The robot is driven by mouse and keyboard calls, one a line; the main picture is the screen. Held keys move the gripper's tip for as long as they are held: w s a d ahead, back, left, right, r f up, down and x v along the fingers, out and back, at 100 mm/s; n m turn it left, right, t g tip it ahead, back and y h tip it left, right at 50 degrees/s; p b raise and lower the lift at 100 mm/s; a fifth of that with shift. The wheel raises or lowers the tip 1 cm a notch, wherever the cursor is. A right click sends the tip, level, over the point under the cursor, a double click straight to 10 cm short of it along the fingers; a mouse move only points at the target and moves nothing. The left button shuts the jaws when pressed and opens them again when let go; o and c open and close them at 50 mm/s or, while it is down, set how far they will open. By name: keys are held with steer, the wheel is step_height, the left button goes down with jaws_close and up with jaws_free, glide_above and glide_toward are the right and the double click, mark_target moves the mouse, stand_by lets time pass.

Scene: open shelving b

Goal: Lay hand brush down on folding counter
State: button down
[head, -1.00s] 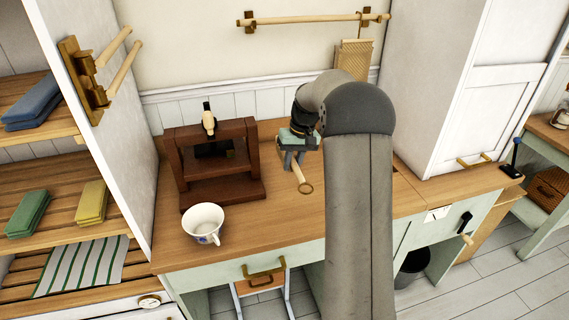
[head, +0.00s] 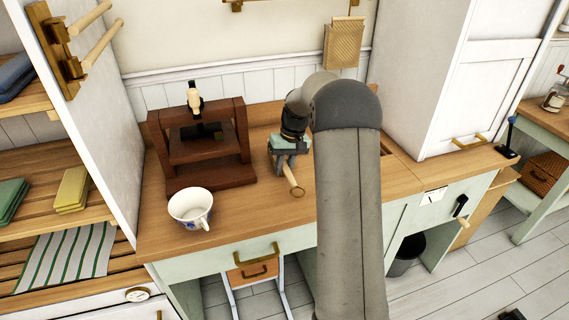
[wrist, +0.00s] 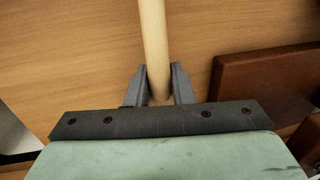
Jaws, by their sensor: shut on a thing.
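The hand brush (head: 293,181) shows as a pale wooden handle with a ring-like end. My gripper (head: 285,158) is shut on this handle. In the wrist view the handle (wrist: 153,40) passes between the two grey fingers of my gripper (wrist: 158,88). The brush's bristles are hidden. The wood-topped counter (head: 245,220) lies beneath the gripper and brush, its wood grain filling much of the wrist view (wrist: 70,50). The handle is low over this top, slanting toward the front edge. I cannot tell whether it touches.
A dark wooden press-like stand (head: 215,180) is left of the gripper, with a white cup (head: 190,207) before it. A white cabinet (head: 425,80) stands at the right. Shelves (head: 65,225) are at the left. The counter's front between cup and brush is clear.

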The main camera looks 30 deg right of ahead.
steer(key=c, duration=1.2)
jaws_free()
steer(key=d+r, duration=0.3)
steer(key=r, duration=1.4)
steer(key=s+a+f+n+h, duration=0.1)
steer(key=s+a+f, duration=0.1)
steer(key=s+a, duration=1.3)
steer(key=shift+n+h, duration=0.4)
steer(key=shift+h, duration=0.2)
steer(key=s+a+f, duration=0.2)
steer(key=s+f, duration=0.1)
steer(key=s, duration=0.3)
steer(key=s+a+f, duration=0.1)
steer(key=s+f, duration=0.2)
steer(key=s, duration=0.3)
steer(key=s+a+f, duration=0.2)
steer(key=s+f, duration=0.1)
steer(key=s, duration=0.3)
steer(key=shift+s+a+f+b, duration=0.3)
steer(key=shift+s+f+b, duration=0.05)
steer(key=shift+s+f, duration=0.05)
